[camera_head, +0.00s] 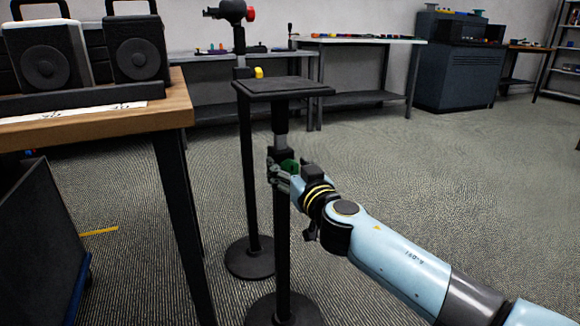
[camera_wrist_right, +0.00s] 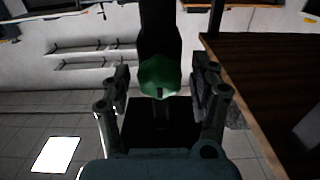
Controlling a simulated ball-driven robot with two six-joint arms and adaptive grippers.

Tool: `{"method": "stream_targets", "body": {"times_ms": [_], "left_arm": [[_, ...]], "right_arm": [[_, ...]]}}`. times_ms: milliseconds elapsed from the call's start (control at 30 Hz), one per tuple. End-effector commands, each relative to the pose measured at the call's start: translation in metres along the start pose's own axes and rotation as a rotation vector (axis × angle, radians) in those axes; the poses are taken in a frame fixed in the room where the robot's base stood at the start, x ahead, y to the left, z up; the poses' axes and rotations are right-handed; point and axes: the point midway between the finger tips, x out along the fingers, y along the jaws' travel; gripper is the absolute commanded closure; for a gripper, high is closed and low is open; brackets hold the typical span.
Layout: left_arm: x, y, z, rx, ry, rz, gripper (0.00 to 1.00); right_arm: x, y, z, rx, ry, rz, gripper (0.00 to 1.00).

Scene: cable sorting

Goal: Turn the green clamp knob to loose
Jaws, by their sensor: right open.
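The green clamp knob (camera_head: 290,166) is on the black clamp of a stand's pole (camera_head: 283,230), below a small black platform (camera_head: 285,88). My right gripper (camera_head: 280,174) is at the knob, reaching in from the right. In the right wrist view the green knob (camera_wrist_right: 159,76) shows between the two fingers of the right gripper (camera_wrist_right: 160,88). The fingers are spread, with a gap visible on each side of the knob. Whether the knob is tight or loose cannot be told. My left gripper is not in view.
A wooden table (camera_head: 165,112) with two black speakers (camera_head: 137,47) stands at the left; its edge also shows in the right wrist view (camera_wrist_right: 240,85). A second stand (camera_head: 247,190) with a red-knobbed head is just behind. Open carpet lies to the right.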

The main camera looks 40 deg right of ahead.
Motion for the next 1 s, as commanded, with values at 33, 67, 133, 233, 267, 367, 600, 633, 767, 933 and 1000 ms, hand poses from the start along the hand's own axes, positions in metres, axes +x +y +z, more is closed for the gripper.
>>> {"method": "stream_targets", "body": {"times_ms": [33, 67, 133, 233, 267, 367, 600, 633, 767, 933, 1000], "left_arm": [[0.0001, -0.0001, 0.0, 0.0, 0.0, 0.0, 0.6], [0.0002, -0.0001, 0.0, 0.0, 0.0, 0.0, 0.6], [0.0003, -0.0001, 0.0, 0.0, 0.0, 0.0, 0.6], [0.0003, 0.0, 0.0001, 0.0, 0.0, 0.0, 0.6], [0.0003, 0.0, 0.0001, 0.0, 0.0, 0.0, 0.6], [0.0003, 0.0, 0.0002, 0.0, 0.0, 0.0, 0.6], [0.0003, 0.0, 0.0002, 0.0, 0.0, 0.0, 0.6], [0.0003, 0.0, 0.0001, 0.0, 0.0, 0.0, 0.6], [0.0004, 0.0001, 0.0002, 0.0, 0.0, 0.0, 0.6], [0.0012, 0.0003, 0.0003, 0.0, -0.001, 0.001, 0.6], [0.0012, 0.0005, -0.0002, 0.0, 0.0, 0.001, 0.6]], "right_arm": [[0.0008, 0.0001, 0.0001, 0.0, 0.0, 0.0, 0.38], [0.0009, 0.0001, 0.0002, 0.0, 0.0, 0.0, 0.38], [0.0008, 0.0001, 0.0003, 0.0, 0.0, 0.0, 0.38], [0.0006, 0.0, 0.0003, 0.0, 0.0, 0.0, 0.4], [0.0006, 0.0, 0.0003, 0.0, 0.0, 0.0, 0.44], [0.0005, 0.0001, 0.0003, 0.0, 0.0, 0.0, 0.57], [0.0004, 0.0, 0.0003, 0.0, 0.0, 0.0, 0.88], [0.0004, 0.0, 0.0003, 0.0, 0.0, 0.0, 0.92], [0.0003, 0.0, 0.0003, -0.003, 0.0, 0.0, 0.94], [0.0003, -0.0002, 0.0007, -0.031, -0.001, 0.0, 0.94], [0.0002, -0.0004, 0.0009, -0.058, 0.0, -0.001, 0.94]]}}
